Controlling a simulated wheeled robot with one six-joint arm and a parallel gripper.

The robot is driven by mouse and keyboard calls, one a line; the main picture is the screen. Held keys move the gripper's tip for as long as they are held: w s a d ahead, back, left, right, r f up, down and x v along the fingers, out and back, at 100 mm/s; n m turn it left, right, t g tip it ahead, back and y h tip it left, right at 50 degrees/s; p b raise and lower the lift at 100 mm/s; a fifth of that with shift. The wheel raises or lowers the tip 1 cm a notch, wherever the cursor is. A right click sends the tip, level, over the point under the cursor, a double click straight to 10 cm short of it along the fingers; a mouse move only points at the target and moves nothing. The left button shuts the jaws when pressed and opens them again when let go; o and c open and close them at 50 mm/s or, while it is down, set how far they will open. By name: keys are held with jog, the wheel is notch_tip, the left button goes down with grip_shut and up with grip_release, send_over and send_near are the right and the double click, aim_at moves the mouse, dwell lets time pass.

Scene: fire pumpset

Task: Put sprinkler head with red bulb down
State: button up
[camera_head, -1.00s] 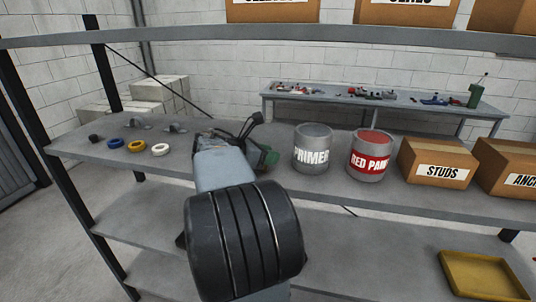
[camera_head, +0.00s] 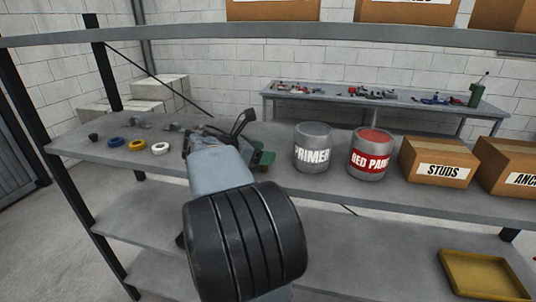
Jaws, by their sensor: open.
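My gripper (camera_head: 243,122) is open over the middle shelf (camera_head: 90,150), left of the paint cans. One dark finger stands out beyond the grey wrist; the rest of the jaws is mostly hidden by my arm. I cannot make out a sprinkler head with a red bulb; the area just beyond my wrist is hidden. A green object (camera_head: 265,156) shows at the right side of my wrist, partly covered.
On the shelf at left lie a small black piece (camera_head: 94,138), blue (camera_head: 116,141), yellow (camera_head: 137,145) and white (camera_head: 160,148) rings, and small grey parts (camera_head: 138,123). At right stand the primer can (camera_head: 313,148), red paint can (camera_head: 370,155) and studs box (camera_head: 438,160).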

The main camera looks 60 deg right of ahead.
jog(key=v, duration=1)
jog(key=a+f+m+t+y, duration=0.3)
jog(key=a+f, duration=0.3)
jog(key=a, duration=0.3)
jog(key=s+a+f+m+t+y, duration=0.1)
jog(key=a+f+m+t+y, duration=0.3)
jog(key=a, duration=0.4)
jog(key=a+f+m+t+y, duration=0.3)
jog(key=a+f+m+y, duration=0.2)
jog(key=a+f, duration=0.3)
jog(key=shift+s+a+m, duration=0.2)
jog(key=shift+a+m, duration=0.1)
jog(key=shift+a, duration=0.55)
jog(key=shift+d, duration=0.1)
